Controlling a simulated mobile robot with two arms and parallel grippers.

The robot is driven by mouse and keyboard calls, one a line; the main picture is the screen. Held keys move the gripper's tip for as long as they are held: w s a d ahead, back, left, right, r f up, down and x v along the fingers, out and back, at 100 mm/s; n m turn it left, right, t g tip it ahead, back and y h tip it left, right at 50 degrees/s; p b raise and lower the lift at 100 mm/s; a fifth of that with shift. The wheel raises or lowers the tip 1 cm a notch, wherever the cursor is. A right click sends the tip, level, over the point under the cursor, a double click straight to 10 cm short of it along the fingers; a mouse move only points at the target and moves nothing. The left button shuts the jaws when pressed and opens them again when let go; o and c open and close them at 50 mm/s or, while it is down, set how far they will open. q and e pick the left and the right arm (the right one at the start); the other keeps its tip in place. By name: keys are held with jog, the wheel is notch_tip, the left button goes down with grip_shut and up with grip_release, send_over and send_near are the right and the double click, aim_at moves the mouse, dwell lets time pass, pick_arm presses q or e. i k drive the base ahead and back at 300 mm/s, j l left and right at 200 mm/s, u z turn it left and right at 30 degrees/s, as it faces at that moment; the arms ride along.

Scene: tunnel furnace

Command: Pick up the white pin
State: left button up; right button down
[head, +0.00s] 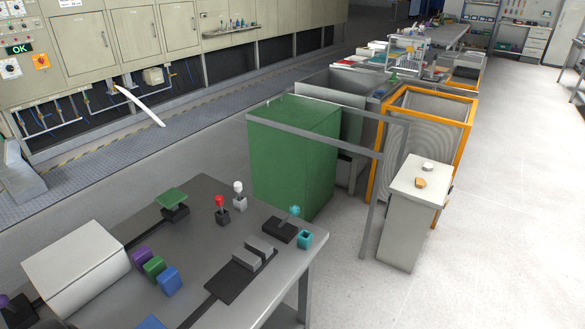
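The white pin (238,187) stands upright in a small dark block (239,203) near the back edge of the grey table (285,290). Its round white head shows on top, and its lower part is hidden in the block. A red pin (219,201) stands in a similar dark block just left of it and a little nearer. Neither of my grippers is in view.
A green plate on a dark stand (173,199), a teal-headed pin (295,211), a teal cup (305,239) and grey blocks (247,259) surround the pins. Coloured blocks (154,267) and a white box (75,262) are at left. A green bin (292,155) stands behind the table.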

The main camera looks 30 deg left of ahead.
aim_at(238, 188)
jog(key=i+u, duration=0.15)
jog(key=i, duration=0.3)
jog(key=i+l+u, duration=0.1)
jog(key=i, duration=0.3)
jog(key=i+l+u, duration=0.15)
jog(key=i, duration=0.3)
jog(key=i+l+u, duration=0.1)
jog(key=i+u, duration=0.15)
jog(key=u, duration=0.2)
jog(key=i+l+u, duration=0.2)
jog(key=u, duration=0.2)
jog(key=i+l+u, duration=0.25)
jog(key=u, duration=0.2)
jog(key=i+l+u, duration=0.15)
jog(key=l+u, duration=0.25)
jog(key=i+l+u, duration=0.1)
jog(key=l+u, duration=0.2)
jog(key=u, duration=0.15)
